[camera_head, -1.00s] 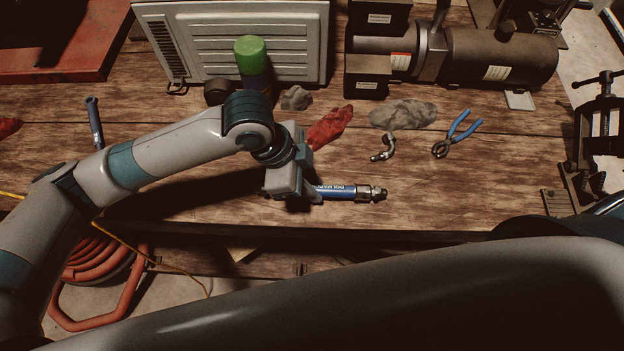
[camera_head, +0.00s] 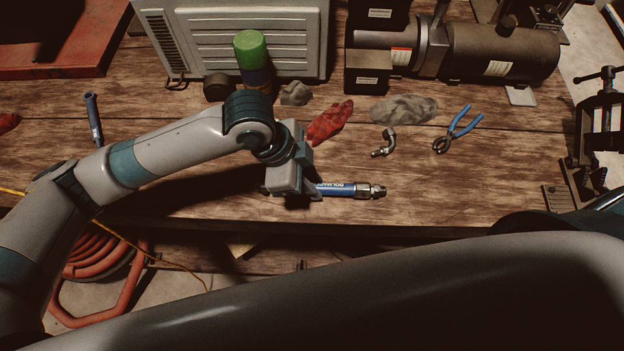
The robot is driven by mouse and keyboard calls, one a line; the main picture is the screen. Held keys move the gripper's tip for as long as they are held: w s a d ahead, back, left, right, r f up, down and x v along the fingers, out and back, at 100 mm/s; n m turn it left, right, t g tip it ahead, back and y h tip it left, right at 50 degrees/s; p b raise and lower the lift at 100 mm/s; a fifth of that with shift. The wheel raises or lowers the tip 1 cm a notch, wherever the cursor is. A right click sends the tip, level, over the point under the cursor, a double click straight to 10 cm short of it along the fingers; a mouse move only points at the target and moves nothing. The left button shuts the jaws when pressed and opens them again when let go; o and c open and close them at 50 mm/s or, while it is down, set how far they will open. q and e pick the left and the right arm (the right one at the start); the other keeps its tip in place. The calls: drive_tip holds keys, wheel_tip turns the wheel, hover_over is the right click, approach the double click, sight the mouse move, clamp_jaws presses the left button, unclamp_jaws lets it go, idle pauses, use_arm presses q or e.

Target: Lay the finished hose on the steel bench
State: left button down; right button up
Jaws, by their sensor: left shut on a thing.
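A short blue hose (camera_head: 338,190) with white lettering and a metal fitting (camera_head: 372,191) on its right end shows in the head view. My left gripper (camera_head: 313,190) is shut on it near its left part. The gripper hides much of the hose's left end. The hose lies level, pointing right, over the front part of the wooden bench (camera_head: 450,190). I cannot tell whether it touches the boards. The bench top in view is wood, not steel. My right gripper is not in view.
Behind the hose lie a red rag (camera_head: 330,122), a grey rag (camera_head: 404,109), a bent fitting (camera_head: 385,142) and blue-handled pliers (camera_head: 458,129). A green-capped can (camera_head: 251,58) stands farther back. A vise (camera_head: 600,125) is at right. The boards right of the hose are clear.

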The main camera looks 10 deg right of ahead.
use_arm(q)
drive_tip(key=shift+f, duration=0.45)
idle(0.5)
drive_tip(key=c, duration=1.5)
unclamp_jaws()
drive_tip(key=shift+c, duration=0.2)
drive_tip(key=shift+r, duration=0.1)
drive_tip(key=shift+w+a+r+b, duration=0.15)
drive_tip(key=shift+a+r+b, duration=0.05)
drive_tip(key=shift+r+b, duration=0.2)
drive_tip(key=b+v, duration=0.3)
drive_tip(key=v, duration=1.3)
drive_tip(key=shift+r, duration=0.2)
